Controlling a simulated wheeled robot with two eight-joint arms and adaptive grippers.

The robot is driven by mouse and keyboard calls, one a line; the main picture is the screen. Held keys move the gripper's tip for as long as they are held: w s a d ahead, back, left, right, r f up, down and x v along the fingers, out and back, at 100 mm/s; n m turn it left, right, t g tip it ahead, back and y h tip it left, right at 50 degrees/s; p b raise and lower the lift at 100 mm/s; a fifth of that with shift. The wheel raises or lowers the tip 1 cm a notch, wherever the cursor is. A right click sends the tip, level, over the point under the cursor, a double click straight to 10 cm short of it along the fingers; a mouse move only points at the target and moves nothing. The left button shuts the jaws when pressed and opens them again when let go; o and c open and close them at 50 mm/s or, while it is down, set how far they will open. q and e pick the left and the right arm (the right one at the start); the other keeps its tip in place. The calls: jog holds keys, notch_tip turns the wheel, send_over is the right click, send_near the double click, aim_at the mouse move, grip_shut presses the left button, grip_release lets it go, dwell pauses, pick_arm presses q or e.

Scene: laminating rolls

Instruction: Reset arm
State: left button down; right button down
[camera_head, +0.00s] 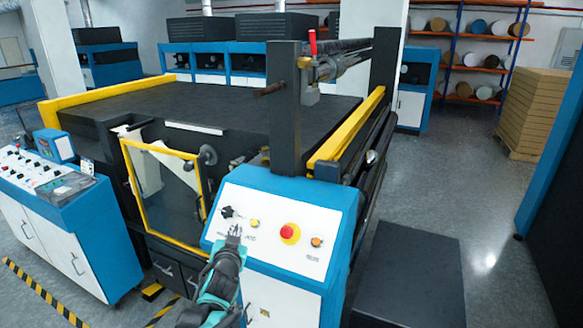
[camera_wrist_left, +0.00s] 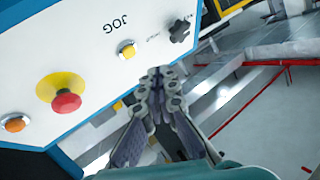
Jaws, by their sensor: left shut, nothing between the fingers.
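My left gripper (camera_head: 236,232) comes up from the bottom of the head view and stands in front of the blue-edged white control panel (camera_head: 262,262). Its fingers are shut with nothing between them. In the left wrist view the gripper (camera_wrist_left: 162,75) points toward the panel (camera_wrist_left: 70,35), close to a yellow button (camera_wrist_left: 127,49) and a black knob (camera_wrist_left: 181,30). Whether the fingertips touch the panel I cannot tell. A red mushroom button on a yellow ring (camera_head: 289,233) and an orange button (camera_head: 316,241) sit to the right in the head view. My right gripper is not in view.
The large black machine bed (camera_head: 215,100) with yellow rails lies behind the panel. A yellow-framed clear guard (camera_head: 165,190) stands just left. A second control console (camera_head: 50,210) is at the far left. A dark box (camera_head: 410,275) stands on the right, with open floor beyond.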

pick_arm(q)
jog(key=s+d+f+g+b, duration=0.1)
jog(key=s+f+g+b, duration=0.2)
jog(key=s+f, duration=0.3)
jog(key=s+d+f+n+g+h+b, duration=0.1)
jog(key=s+f, duration=0.6)
jog(key=s, duration=0.8)
jog(key=s+d+f+n+g+h+b, duration=0.1)
jog(key=s+d+f+g+b, duration=0.1)
jog(key=s+f+g+b, duration=0.2)
jog(key=s+f+b, duration=0.1)
jog(key=s+f, duration=0.2)
jog(key=s, duration=0.3)
jog(key=shift+s+g, duration=0.2)
jog(key=shift+g, duration=0.1)
jog(key=shift+d, duration=0.1)
